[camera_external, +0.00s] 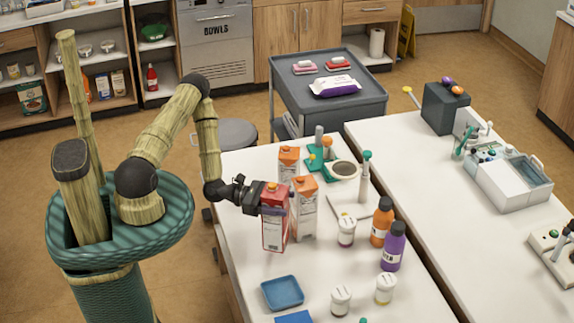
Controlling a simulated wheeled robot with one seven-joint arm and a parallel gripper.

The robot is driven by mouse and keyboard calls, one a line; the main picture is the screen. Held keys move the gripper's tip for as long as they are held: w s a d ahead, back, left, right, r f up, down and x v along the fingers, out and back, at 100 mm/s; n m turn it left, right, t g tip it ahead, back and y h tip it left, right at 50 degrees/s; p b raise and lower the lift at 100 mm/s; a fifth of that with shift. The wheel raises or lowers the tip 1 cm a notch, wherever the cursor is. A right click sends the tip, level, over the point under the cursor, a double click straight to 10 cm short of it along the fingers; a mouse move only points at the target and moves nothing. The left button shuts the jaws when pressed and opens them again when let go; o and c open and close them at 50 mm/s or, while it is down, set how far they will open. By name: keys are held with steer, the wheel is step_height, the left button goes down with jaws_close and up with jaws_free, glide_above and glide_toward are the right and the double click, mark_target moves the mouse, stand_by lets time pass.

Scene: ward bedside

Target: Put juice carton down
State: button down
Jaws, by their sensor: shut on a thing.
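A red and white juice carton (273,233) is at the left side of the white table (243,262), upright. My gripper (276,200) is shut on its upper part from the left. I cannot tell whether the carton's base touches the table. Two more cartons with orange tops stand close by: one (304,210) just right of the held carton, and one (289,162) behind it. The gripper hides part of the held carton's upper half.
A blue square dish (282,292) lies in front of the held carton. To the right stand a white-lidded jar (346,231), an orange bottle (382,222) and a purple bottle (393,246). A grey cart (350,108) stands behind the table. Bare tabletop lies between carton and dish.

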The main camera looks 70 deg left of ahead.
mark_target(287, 206)
steer(key=shift+w+d+f+n+t+y+b, duration=0.15)
steer(key=shift+w+d+f+y+b, duration=0.15)
steer(key=shift+w, duration=0.25)
steer(key=shift+w+d+f+n+t+y+b, duration=0.15)
steer(key=shift+w+d+f, duration=0.15)
steer(key=shift+w, duration=0.2)
steer(key=shift+w+d+r, duration=0.15)
steer(key=shift+w+d, duration=0.05)
steer(key=shift+w, duration=0.05)
steer(key=w+d+r+m+g+h+b, duration=0.3)
steer(key=w+d+r+h+b, duration=0.1)
steer(key=w+d+r+b, duration=0.3)
steer(key=shift+w+d, duration=0.6)
steer(key=shift+d, duration=0.4)
